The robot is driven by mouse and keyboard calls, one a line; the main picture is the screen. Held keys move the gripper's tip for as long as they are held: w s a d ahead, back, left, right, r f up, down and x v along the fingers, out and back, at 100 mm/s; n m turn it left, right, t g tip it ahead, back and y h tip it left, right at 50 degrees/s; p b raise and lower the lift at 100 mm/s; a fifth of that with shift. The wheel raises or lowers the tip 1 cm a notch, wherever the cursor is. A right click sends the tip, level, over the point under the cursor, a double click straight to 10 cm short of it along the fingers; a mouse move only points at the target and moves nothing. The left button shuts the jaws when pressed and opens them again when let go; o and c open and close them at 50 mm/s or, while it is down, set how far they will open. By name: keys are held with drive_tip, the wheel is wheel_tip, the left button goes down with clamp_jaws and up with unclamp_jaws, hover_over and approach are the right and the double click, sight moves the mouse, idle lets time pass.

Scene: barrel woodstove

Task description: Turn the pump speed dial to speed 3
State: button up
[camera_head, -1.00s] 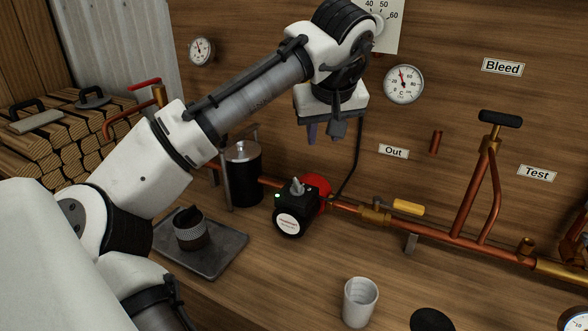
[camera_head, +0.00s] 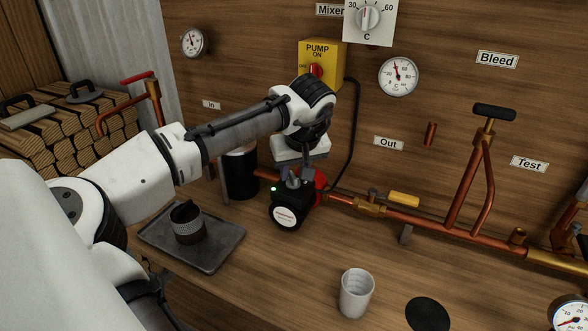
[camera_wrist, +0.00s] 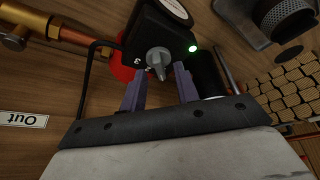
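The pump (camera_head: 287,212) is a black box with a round white label and a red body behind it, set in the copper pipe. Its grey speed dial (camera_wrist: 158,57) sits on the box in the wrist view, with a small 3 printed beside it. The dial's narrow pointer end faces my gripper. My gripper (camera_wrist: 160,74) is open, with its two purple-grey fingers apart and the dial between and just beyond their tips. I cannot tell whether they touch it. In the head view my gripper (camera_head: 293,175) is directly above the pump and partly hides the dial.
A green light (camera_wrist: 192,48) glows on the pump. A black cylinder (camera_head: 240,175) stands close to its left. The copper pipe (camera_head: 340,201) and yellow-handled valve (camera_head: 403,199) run to the right. A black cable hangs behind. A white cup (camera_head: 356,293) stands in front; bench between is clear.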

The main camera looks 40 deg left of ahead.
drive_tip(key=shift+w+a+f, duration=0.1)
drive_tip(key=shift+a+f, duration=0.05)
drive_tip(key=shift+f, duration=0.25)
clamp_jaws()
